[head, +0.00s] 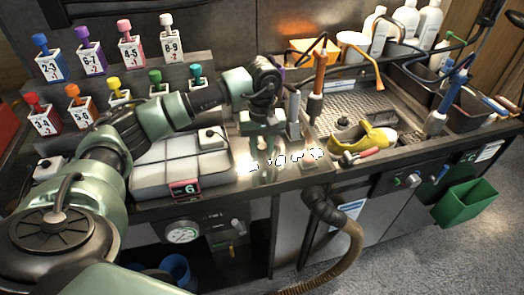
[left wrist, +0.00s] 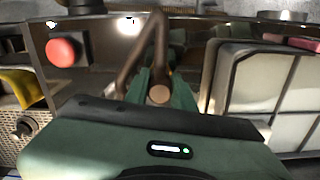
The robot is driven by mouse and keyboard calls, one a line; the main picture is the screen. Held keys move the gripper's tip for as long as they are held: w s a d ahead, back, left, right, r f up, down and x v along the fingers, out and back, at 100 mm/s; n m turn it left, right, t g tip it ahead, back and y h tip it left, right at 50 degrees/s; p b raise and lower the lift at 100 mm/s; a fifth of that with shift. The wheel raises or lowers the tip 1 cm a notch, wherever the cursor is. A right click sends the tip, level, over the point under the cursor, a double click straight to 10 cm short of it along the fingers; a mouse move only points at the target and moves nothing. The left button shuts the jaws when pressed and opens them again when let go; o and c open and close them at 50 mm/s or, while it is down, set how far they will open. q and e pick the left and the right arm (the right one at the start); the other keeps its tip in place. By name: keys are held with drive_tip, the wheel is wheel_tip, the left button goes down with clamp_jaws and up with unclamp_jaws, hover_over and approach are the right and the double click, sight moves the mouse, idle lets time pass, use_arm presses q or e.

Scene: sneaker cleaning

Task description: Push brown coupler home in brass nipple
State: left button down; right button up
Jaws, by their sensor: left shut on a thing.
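My left gripper (head: 262,148) reaches down over the steel counter, just right of the grey padded tray. In the left wrist view its green fingers (left wrist: 158,88) are shut around a brown piece with a round tan end (left wrist: 158,94), which looks like the brown coupler. A thin brown tube (left wrist: 135,60) runs beside it. In the head view the gripper hides most of what it holds. I cannot clearly make out the brass nipple in either view. My right gripper is not in view.
The grey padded tray (head: 150,182) is close on the left. A brown ribbed hose (head: 347,245) hangs at the counter front. A red button (left wrist: 62,52) shows in the left wrist view.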

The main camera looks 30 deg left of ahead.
sight(262, 147)
use_arm(q)
drive_tip(key=shift+f, duration=0.3)
drive_tip(key=c, duration=1.1)
unclamp_jaws()
wheel_tip(262, 147, up, 8)
drive_tip(key=shift+f+b, duration=0.1)
drive_tip(key=shift+b, duration=1)
